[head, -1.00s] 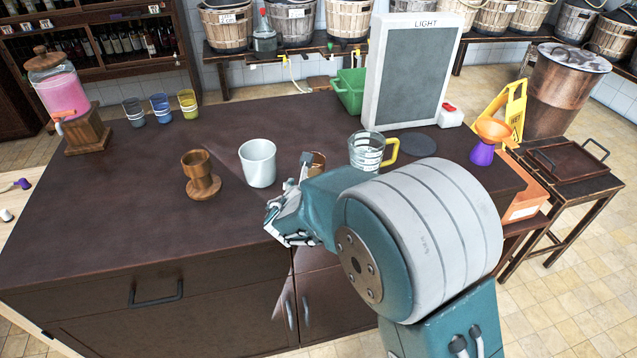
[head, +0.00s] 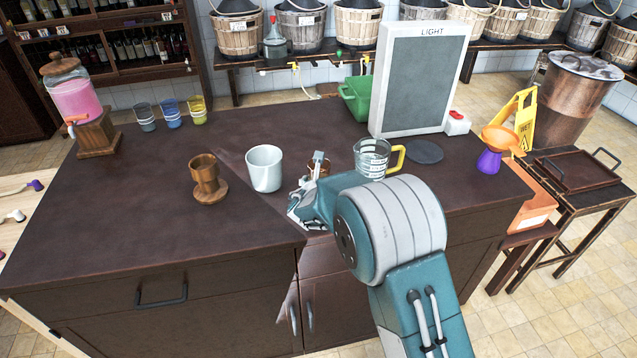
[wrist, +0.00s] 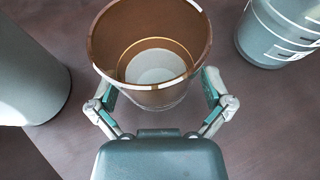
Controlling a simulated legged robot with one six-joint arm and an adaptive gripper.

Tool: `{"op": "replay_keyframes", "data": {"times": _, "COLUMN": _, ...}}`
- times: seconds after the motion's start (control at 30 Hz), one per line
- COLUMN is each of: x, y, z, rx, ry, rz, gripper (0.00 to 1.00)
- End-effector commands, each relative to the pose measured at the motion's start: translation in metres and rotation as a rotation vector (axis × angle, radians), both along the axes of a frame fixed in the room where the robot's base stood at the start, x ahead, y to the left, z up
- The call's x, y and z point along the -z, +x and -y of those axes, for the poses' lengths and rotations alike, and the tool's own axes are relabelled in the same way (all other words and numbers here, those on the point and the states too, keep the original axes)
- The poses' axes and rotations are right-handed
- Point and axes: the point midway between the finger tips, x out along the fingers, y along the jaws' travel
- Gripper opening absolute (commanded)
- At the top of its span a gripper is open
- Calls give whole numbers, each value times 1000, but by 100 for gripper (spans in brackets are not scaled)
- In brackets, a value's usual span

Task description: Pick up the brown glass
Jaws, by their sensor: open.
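The brown glass (wrist: 150,50) is a clear amber tumbler with an open rim, standing upright on the dark counter. In the head view, the brown glass (head: 324,163) shows only in part, with my gripper in front of it. My gripper (wrist: 158,92) is open and empty. In the wrist view its two fingers are spread to the left and right of the near side of the glass. In the head view my gripper (head: 308,185) is low over the counter, close to the glass. I cannot tell whether a finger touches the glass.
A white mug (head: 264,168) stands left of the glass, and a measuring jug (head: 371,158) with a yellow handle stands right. A wooden goblet (head: 207,178) is further left. A tall sign board (head: 418,80) stands behind. The counter's left front (head: 130,220) is clear.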

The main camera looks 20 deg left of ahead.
Motion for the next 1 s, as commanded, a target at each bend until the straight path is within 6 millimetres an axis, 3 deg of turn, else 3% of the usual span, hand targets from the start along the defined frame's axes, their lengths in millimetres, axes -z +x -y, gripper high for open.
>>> {"op": "replay_keyframes", "data": {"times": 0.2, "x": 2, "y": 1, "z": -4, "rx": -2, "ry": -4, "rz": 1, "gripper": 100}}
{"op": "replay_keyframes", "data": {"times": 0.27, "x": 2, "y": 1, "z": -5, "rx": -1, "ry": -4, "rz": 1, "gripper": 78}}
{"op": "replay_keyframes", "data": {"times": 0.4, "x": 2, "y": 1, "z": -5, "rx": -2, "ry": -4, "rz": 0, "gripper": 17}}
{"op": "replay_keyframes", "data": {"times": 1.0, "x": -1, "y": 1, "z": -4, "rx": 0, "ry": -3, "rz": 0, "gripper": 15}}
